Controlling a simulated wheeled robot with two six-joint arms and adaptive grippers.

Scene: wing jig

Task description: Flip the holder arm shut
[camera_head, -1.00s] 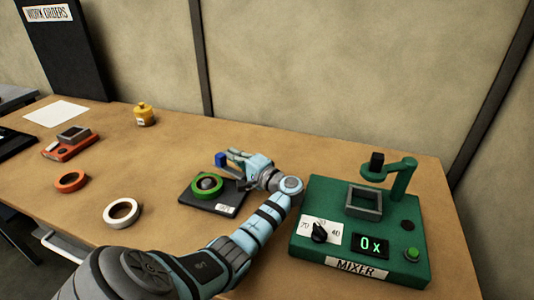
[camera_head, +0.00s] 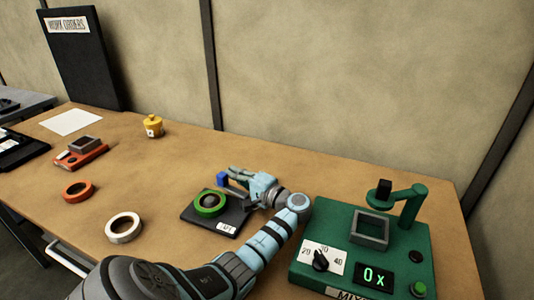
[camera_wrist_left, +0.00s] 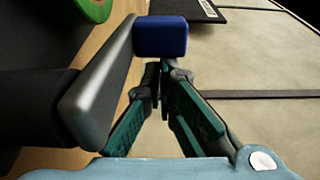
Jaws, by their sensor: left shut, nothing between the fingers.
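The holder (camera_head: 188,213) is a dark flat base on the bench with a green ring (camera_head: 209,211) on it. Its grey holder arm (camera_wrist_left: 97,85) stands raised at the base's right side, with a blue block (camera_head: 222,180) at its tip. The blue block also shows at the top of the left wrist view (camera_wrist_left: 160,36). My left gripper (camera_head: 235,173) is shut and empty, beside the raised arm on its right, near the blue block. Whether it touches the arm I cannot tell. My right gripper is not in view.
A green mixer (camera_head: 415,240) with a post and overhanging head stands close on the right. A white ring (camera_head: 124,218), an orange ring (camera_head: 79,181), a red device (camera_head: 68,163) and a yellow pot (camera_head: 153,132) are to the left. The bench behind is clear.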

